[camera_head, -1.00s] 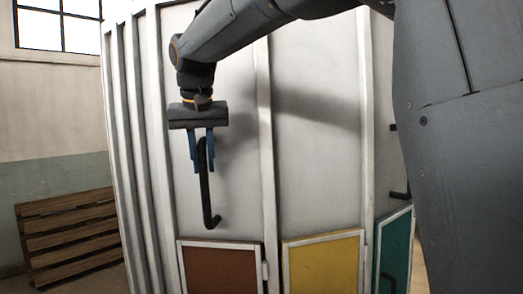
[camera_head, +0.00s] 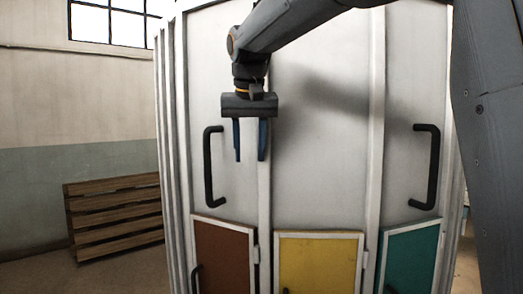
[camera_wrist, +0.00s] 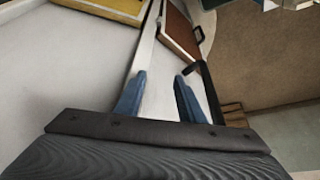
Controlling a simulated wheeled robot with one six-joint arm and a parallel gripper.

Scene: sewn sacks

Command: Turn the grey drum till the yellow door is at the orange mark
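The large grey drum (camera_head: 325,150) fills the middle of the head view. Its yellow door (camera_head: 320,262) is low in the centre, between a brown door (camera_head: 225,255) and a teal door (camera_head: 410,258). The yellow door also shows at the top of the wrist view (camera_wrist: 115,8). My gripper (camera_head: 250,158) is open and empty in front of the drum, near a white rib. A black bar handle (camera_head: 208,168) is left of my fingers and not between them; in the wrist view it is beside the right finger. I see no orange mark.
Another black handle (camera_head: 434,168) is on the panel above the teal door. A wooden pallet (camera_head: 115,217) leans by the wall at the left.

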